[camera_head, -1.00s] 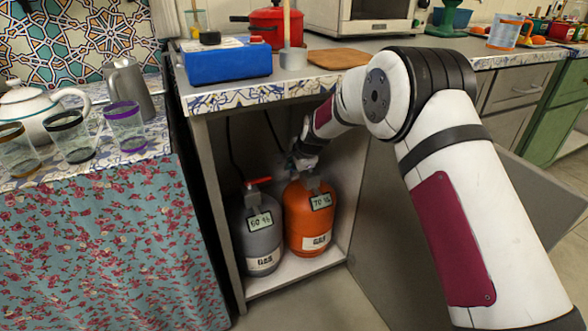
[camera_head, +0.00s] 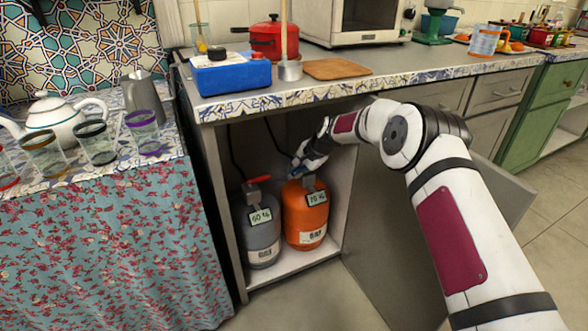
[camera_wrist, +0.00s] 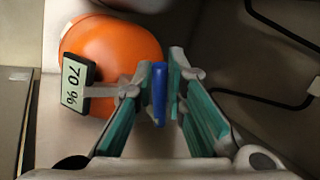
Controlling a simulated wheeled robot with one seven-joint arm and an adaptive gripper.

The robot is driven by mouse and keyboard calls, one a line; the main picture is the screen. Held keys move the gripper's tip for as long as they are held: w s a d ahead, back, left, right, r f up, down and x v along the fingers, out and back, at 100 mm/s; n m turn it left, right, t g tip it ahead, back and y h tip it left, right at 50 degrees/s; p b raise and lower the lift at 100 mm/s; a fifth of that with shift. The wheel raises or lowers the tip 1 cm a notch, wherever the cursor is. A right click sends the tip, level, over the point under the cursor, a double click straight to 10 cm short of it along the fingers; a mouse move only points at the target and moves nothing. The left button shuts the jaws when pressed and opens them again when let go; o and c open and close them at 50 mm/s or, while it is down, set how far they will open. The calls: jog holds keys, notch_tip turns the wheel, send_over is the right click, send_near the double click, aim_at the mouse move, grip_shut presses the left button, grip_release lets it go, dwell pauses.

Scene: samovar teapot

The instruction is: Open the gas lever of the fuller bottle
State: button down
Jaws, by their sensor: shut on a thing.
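The orange gas bottle (camera_head: 305,212) stands upright in the open cabinet, with a 70 % display. It also shows in the wrist view (camera_wrist: 115,48), where its display (camera_wrist: 77,83) reads 70 %. A grey gas bottle (camera_head: 261,236) stands to its left, with a 60 % display and a red lever (camera_head: 258,179) on top. My gripper (camera_head: 299,168) is at the top of the orange bottle. In the wrist view my gripper (camera_wrist: 159,82) is shut on the blue lever (camera_wrist: 159,96) of the orange bottle, with a finger on each side. The lever's exact angle is hard to tell.
The cabinet's left wall (camera_head: 220,215) and the countertop (camera_head: 290,95) enclose the space around the bottles. The open cabinet door (camera_head: 385,230) stands to the right, behind my arm. Dark hoses (camera_wrist: 270,65) run at the cabinet's back.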

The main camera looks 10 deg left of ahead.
jog(key=shift+s+d+n+g+y+p, duration=0.2)
jog(key=shift+d+n+g, duration=0.3)
jog(key=shift+n, duration=0.3)
jog(key=shift+s+d+n+g+y+p, duration=0.1)
jog(key=shift+d+n+g+y+p, duration=0.1)
jog(key=shift+d+n+g, duration=0.45)
jog(key=shift+a+f+n+t, duration=0.1)
jog(key=shift+a+n+t, duration=0.05)
jog(key=shift+n+t, duration=0.1)
jog(key=c, duration=1.6)
grip_release()
jog(key=shift+a, duration=0.15)
